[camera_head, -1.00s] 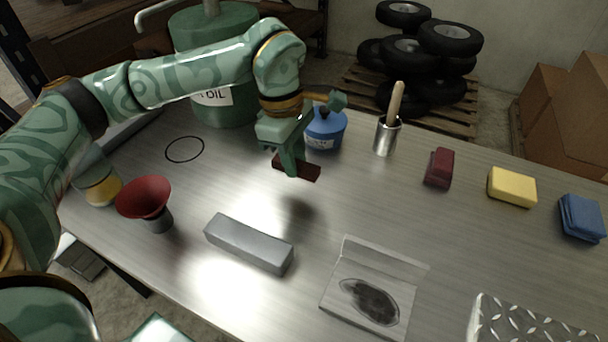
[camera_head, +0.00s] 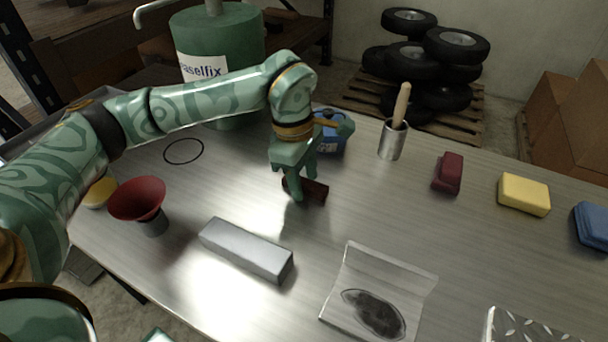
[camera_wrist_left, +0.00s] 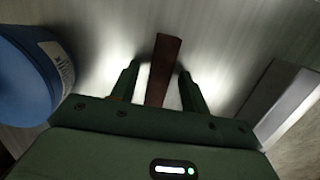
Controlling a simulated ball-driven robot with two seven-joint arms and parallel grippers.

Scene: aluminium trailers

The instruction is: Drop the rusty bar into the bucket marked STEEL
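The rusty bar (camera_head: 318,190), dark red-brown, is at the tabletop between the fingers of my left gripper (camera_head: 304,188). In the left wrist view the bar (camera_wrist_left: 164,62) lies at a slant between the fingertips (camera_wrist_left: 160,75), with bright table showing in gaps beside it, so the gripper looks open around it. I cannot tell if the bar rests fully on the table. A blue bucket (camera_head: 332,142) with a white label stands just behind the gripper, partly hidden by it. It also shows at the left of the wrist view (camera_wrist_left: 22,75); its lettering is too small to read. My right gripper is out of view.
A grey block (camera_head: 245,249) and a red funnel (camera_head: 137,200) are in front and left. A metal cup with a wooden handle (camera_head: 393,140) stands right of the bucket. Maroon (camera_head: 448,173), yellow (camera_head: 524,194) and blue blocks (camera_head: 592,225) line the right. A clear bag (camera_head: 350,265) lies in front.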

